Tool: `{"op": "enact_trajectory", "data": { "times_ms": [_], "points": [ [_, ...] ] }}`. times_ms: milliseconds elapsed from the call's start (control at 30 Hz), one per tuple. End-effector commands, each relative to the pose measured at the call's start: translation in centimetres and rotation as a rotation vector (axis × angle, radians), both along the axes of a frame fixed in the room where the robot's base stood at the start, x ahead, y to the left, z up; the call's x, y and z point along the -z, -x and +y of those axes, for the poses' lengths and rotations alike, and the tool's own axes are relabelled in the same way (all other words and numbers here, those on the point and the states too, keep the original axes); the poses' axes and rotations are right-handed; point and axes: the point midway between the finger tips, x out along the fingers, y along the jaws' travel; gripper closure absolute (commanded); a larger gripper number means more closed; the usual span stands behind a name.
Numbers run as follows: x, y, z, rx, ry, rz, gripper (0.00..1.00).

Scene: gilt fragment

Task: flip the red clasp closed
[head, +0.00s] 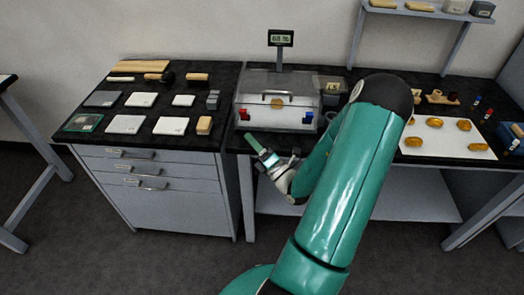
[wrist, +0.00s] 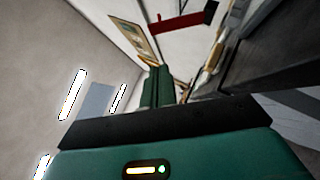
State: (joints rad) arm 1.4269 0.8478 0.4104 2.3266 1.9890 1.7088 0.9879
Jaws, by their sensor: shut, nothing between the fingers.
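The red clasp (head: 244,114) is on the left front of a clear-walled case (head: 278,82) on the dark bench. In the wrist view a red bar (wrist: 178,23) with a dark end, which looks like the clasp, stands out beyond my fingertips. Whether the clasp is open or closed is too small to tell in the head view. My gripper (head: 251,140) is just in front of and below the case's left front, apart from the clasp. Its green fingers (wrist: 158,75) are shut and empty in the wrist view.
A blue clasp (head: 308,117) is on the case's right front. A gold fragment (head: 277,103) is inside. A display (head: 281,38) stands behind. Left is a drawer cabinet (head: 160,190) topped with tiles and tools. Right is a white sheet (head: 440,150) with several amber pieces.

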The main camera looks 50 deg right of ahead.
Motion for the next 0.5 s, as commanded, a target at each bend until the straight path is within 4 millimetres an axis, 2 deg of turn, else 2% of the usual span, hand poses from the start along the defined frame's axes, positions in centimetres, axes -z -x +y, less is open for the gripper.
{"op": "enact_trajectory", "data": {
  "times_ms": [133, 300, 500],
  "points": [
    [-1.3, -2.7, -0.2, -0.002, 0.004, -0.002, 1.0],
    [-2.8, -3.8, -2.0, 0.0, 0.004, -0.001, 1.0],
    [-3.3, -4.3, -2.7, 0.0, 0.001, -0.001, 1.0]
  ]
}}
